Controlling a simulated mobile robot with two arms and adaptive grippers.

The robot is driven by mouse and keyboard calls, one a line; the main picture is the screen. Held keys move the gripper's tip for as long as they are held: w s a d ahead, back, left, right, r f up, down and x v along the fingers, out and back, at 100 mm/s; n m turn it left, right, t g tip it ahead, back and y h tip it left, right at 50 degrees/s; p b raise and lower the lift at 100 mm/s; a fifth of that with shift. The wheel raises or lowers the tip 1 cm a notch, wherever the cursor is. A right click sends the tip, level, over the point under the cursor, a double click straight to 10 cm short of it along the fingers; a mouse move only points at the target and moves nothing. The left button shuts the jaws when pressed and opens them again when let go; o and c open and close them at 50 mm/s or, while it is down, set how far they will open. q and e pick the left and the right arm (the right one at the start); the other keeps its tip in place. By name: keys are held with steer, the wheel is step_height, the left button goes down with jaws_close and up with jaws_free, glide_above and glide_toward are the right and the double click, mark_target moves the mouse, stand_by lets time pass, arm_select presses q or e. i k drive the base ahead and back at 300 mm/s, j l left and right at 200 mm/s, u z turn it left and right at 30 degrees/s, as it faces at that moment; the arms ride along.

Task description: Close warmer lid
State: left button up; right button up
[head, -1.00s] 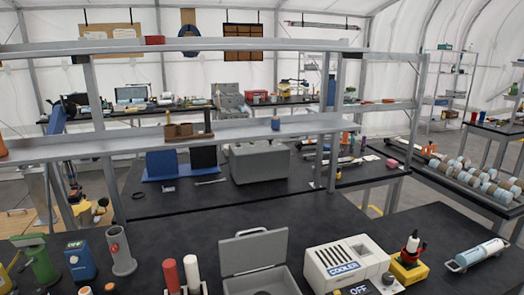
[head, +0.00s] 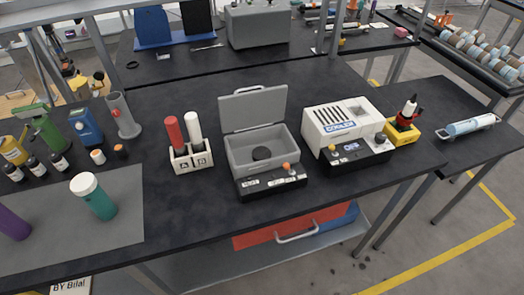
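The warmer (head: 262,150) is a grey box on the black bench, in the middle of the head view. Its lid (head: 253,107) stands open, tilted up at the back edge, with a handle on its top rim. Neither of my grippers shows in the head view.
A white cooler (head: 341,124) stands right of the warmer. A rack (head: 191,158) with a red and a white tube stands left of it. Bottles and a teal jar (head: 97,200) are at the left. Bare bench (head: 190,215) lies in front of the rack.

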mark_target(249, 108)
steer(key=k+j+z, duration=0.1)
steer(key=z, duration=0.25)
steer(key=k+j+z, duration=0.15)
steer(key=z, duration=0.2)
steer(key=k+j+z, duration=0.15)
steer(key=z, duration=0.2)
